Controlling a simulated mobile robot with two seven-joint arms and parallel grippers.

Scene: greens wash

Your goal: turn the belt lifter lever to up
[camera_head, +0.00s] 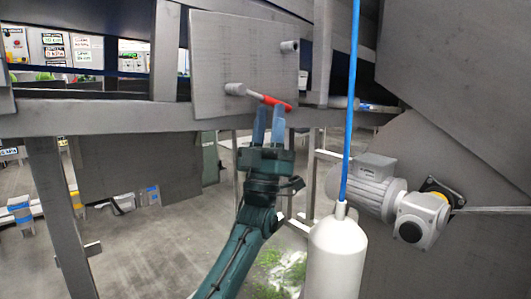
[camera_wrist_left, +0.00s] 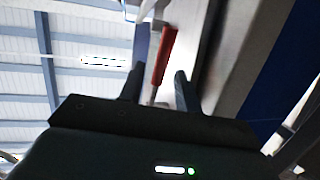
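The belt lifter lever has a red handle (camera_head: 273,101) on a thin rod from a grey round pivot (camera_head: 235,89). The pivot sits on a grey metal plate (camera_head: 232,48). The lever points right and slightly down. My left gripper (camera_head: 270,110) is just below the handle, pointing up, with its blue fingers apart. In the left wrist view the red handle (camera_wrist_left: 163,54) lies between the directions of the two fingers (camera_wrist_left: 158,82), around their tips. I cannot tell whether either finger touches it. My right gripper is not in view.
Another grey stub (camera_head: 289,46) sticks out at the plate's upper right. A white cylinder (camera_head: 336,255) with a blue hose (camera_head: 350,110) stands to the right, beside a grey motor (camera_head: 365,185). Greens lie on the floor.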

